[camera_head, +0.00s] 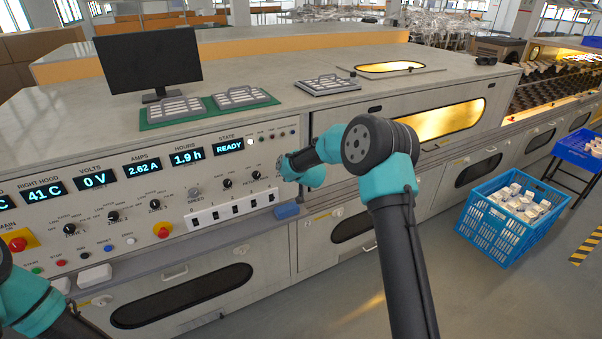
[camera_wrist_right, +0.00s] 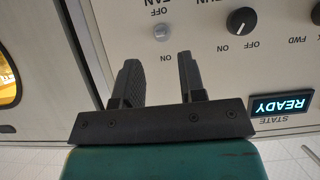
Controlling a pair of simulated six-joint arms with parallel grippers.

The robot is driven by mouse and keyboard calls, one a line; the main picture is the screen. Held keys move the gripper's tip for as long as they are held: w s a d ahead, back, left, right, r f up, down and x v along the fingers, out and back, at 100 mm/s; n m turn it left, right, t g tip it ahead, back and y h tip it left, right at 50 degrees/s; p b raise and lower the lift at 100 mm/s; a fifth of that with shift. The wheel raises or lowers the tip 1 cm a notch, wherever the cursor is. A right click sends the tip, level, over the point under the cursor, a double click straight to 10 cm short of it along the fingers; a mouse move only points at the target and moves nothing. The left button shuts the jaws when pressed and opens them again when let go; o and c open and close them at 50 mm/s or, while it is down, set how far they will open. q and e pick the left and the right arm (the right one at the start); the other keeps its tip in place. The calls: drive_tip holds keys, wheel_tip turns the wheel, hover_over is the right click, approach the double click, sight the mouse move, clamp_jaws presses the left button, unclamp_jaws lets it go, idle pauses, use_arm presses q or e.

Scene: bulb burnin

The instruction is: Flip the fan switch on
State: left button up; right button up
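The fan switch (camera_wrist_right: 162,32) is a small grey toggle on the white control panel, seen upside down in the right wrist view. Its FAN label is cut by the top edge, with OFF on the label's side and ON on the other. I cannot tell which way its lever leans. My right gripper (camera_wrist_right: 158,64) is open and empty, its two black fingers apart and pointing at the panel, with the toggle just beyond the gap. In the head view the right arm's wrist hides that part of the panel. My left gripper is not in view; only my left arm shows at lower left.
A RUN knob (camera_wrist_right: 241,21) sits beside the toggle, and the STATE display (camera_head: 228,145) reads READY. The monitor (camera_head: 149,61) and grey trays (camera_head: 241,96) stand on top. A blue crate (camera_head: 487,233) is at right.

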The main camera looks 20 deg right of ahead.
drive_tip(key=v, duration=1)
drive_tip(key=shift+s+r, duration=0.15)
drive_tip(key=shift+s, duration=0.1)
